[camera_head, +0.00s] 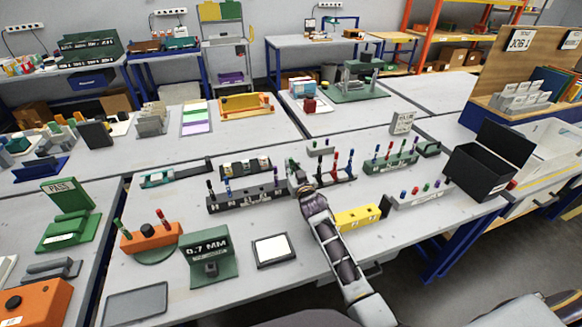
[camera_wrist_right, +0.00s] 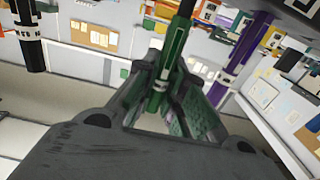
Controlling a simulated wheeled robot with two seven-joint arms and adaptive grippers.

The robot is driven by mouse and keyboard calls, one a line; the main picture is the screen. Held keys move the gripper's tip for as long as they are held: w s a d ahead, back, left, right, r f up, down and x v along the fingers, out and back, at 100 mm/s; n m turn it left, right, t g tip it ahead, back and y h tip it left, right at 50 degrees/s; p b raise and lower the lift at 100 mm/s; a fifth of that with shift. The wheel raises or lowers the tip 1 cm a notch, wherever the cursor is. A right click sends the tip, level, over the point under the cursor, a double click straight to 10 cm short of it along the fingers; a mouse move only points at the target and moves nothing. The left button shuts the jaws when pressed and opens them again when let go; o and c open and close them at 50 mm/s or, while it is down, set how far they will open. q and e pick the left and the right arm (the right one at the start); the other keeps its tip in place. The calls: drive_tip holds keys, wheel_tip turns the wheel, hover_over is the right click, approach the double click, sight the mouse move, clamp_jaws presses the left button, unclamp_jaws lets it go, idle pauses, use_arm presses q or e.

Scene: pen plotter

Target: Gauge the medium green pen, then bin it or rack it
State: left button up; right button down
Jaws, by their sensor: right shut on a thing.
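My right gripper (camera_head: 298,184) is above the table, at the right end of a dark pen rack (camera_head: 232,205). In the right wrist view the right gripper (camera_wrist_right: 168,85) is shut on a green pen (camera_wrist_right: 171,60) with a pale printed band, held between its two fingers. The held pen is small and partly hidden in the head view. A green stand marked 0.7 MM (camera_head: 208,247) is at the front left of the table. A black open bin (camera_head: 478,176) is at the right. A green rack (camera_head: 385,165) holds several pens. My left gripper is out of view.
An orange block (camera_head: 152,238) with two upright pens stands left of the 0.7 MM stand. A framed white pad (camera_head: 273,250) lies to its right. A yellow block (camera_head: 357,217) is right of my forearm. A black pen (camera_wrist_right: 32,45) and a purple pen (camera_wrist_right: 245,48) flank the gripper.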

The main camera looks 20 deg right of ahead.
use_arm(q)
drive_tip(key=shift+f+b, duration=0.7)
use_arm(e)
drive_tip(key=shift+f, duration=1.15)
drive_tip(key=c, duration=1.4)
unclamp_jaws()
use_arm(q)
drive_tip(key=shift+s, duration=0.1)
use_arm(e)
drive_tip(key=shift+r, duration=0.1)
drive_tip(key=shift+r, duration=4.9)
